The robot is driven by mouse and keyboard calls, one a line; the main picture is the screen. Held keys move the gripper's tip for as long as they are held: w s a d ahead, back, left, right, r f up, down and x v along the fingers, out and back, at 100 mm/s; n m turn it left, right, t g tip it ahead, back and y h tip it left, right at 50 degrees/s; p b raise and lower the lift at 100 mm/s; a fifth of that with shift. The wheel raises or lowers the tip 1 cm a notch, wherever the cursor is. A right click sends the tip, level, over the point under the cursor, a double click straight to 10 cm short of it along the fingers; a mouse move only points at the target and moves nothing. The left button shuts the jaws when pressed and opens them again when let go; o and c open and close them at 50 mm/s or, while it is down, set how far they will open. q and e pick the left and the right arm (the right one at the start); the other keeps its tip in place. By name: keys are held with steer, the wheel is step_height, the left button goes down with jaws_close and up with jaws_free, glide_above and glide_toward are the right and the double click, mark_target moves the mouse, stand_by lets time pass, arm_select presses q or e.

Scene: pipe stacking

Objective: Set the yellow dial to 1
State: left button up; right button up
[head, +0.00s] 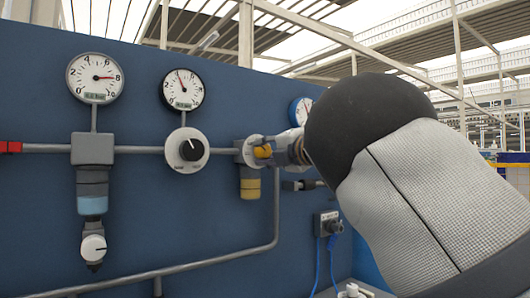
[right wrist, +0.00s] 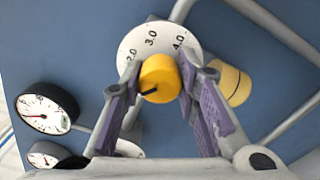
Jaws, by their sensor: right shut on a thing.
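The yellow dial (head: 263,151) sits on a round white scale plate on the blue panel, partly covered by my right gripper (head: 273,148) in the head view. In the right wrist view the dial (right wrist: 160,78) lies between the purple-padded fingers of my right gripper (right wrist: 160,85), which is shut on it. The scale plate (right wrist: 150,36) shows 2.0, 3.0 and 4.0 above the dial. The dial's black mark points to the lower left, beyond the 2.0 side. Any number there is hidden by the finger. My left gripper is in neither view.
Left of the dial are a white plate with a black knob (head: 192,150) and pressure gauges (head: 95,78) on the panel. A yellow cylinder (head: 250,183) hangs below the dial. Grey pipes (head: 225,259) and a socket with blue cables (head: 328,223) are below.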

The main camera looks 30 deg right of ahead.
stand_by(0.5)
steer(key=o, duration=1.2)
steer(key=shift+c, duration=0.2)
steer(key=shift+s, duration=0.1)
steer(key=s, duration=1.1)
steer(key=shift+s+d, duration=0.4)
steer(key=shift+d, duration=0.05)
